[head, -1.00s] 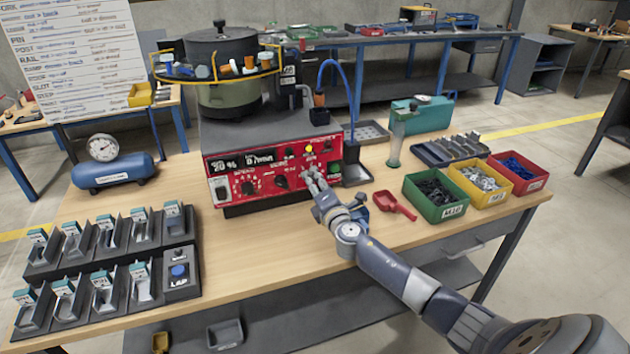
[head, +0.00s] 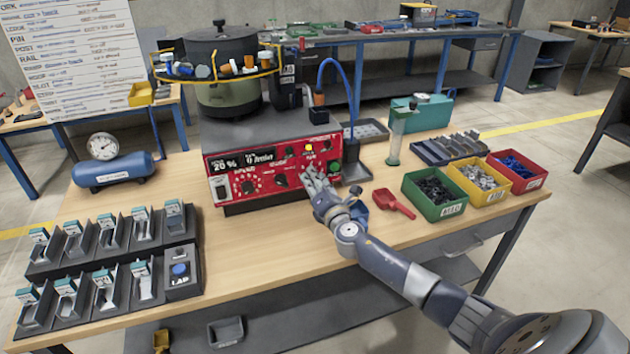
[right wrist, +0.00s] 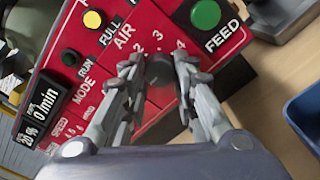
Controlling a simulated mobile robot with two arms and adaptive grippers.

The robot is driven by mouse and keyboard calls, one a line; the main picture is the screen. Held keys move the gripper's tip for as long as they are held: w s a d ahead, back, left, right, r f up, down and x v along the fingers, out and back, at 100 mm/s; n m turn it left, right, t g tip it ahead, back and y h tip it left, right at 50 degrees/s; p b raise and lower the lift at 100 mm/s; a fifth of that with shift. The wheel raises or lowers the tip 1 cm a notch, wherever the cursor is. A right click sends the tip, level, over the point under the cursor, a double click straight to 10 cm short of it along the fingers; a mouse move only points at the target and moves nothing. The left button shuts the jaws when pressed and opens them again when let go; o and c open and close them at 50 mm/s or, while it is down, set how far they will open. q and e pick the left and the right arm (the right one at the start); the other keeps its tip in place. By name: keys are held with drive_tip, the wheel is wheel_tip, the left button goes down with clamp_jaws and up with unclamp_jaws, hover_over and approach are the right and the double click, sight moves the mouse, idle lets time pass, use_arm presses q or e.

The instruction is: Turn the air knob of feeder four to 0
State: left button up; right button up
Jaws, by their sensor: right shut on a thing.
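The bowl feeder's red control panel (head: 265,165) is on the front of the grey base, with a lit display (head: 243,160) reading 20 % and 0 /min. In the right wrist view the dark air knob (right wrist: 160,72) sits below the AIR label, with the marks 2, 3 and 4 showing near it. My right gripper (right wrist: 158,78) is shut on the air knob, one finger on each side. The knob's pointer cannot be made out. In the head view my right gripper (head: 312,178) covers the knob. My left gripper is not in view.
A green FEED button (right wrist: 206,14) and a yellow button (right wrist: 92,19) flank the knob. A red scoop (head: 393,203) and green, yellow and red bins (head: 440,209) lie to the right. A blue air tank (head: 113,172) and part holders (head: 100,260) are at left.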

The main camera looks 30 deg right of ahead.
drive_tip(key=shift+f, duration=0.1)
drive_tip(key=o, duration=1)
drive_tip(key=shift+o, duration=0.2)
drive_tip(key=shift+s, duration=0.1)
drive_tip(key=v, duration=1.1)
drive_tip(key=shift+s, duration=0.4)
